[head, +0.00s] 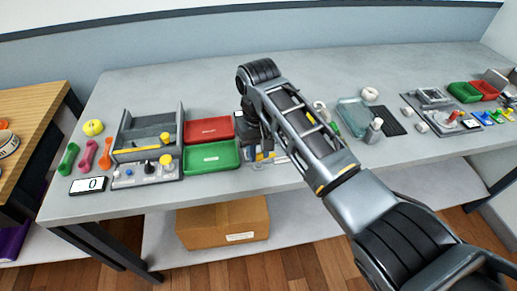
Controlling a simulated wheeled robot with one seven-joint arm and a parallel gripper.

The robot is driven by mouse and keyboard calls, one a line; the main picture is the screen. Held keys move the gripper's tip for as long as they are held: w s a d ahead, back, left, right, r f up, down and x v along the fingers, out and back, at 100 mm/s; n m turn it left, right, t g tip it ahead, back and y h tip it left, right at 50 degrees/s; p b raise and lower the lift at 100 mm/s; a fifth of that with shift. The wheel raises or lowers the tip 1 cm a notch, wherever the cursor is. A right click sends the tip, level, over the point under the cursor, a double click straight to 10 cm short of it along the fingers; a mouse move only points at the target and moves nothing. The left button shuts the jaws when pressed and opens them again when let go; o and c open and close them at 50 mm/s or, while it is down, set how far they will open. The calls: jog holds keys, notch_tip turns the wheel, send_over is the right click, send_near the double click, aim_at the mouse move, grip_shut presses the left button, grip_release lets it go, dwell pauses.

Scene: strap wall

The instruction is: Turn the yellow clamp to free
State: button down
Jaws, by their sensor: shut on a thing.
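My gripper (252,139) points down at a small station on the grey bench, just right of the red and green trays. It is shut on what looks like the yellow clamp (265,156), of which only a bit of yellow shows at the gripper's lower right. My wrist and forearm cover most of this station, so the clamp's shape and the way it is turned are hidden. The fingertips are dark and small and cannot be told apart well.
A red tray (210,129) and a green tray (213,156) lie close left of my gripper. Further left stands a grey fixture (150,135) with yellow knobs. A glassy teal block (353,115) and a dark mat (388,121) lie right of my arm.

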aim_at(258, 153)
jog(key=shift+w+r+m, duration=0.1)
jog(key=shift+m, duration=0.9)
jog(key=c, duration=0.9)
grip_release()
notch_tip(258, 153, up, 8)
jog(key=shift+f+b, duration=0.15)
jog(key=shift+b, duration=0.4)
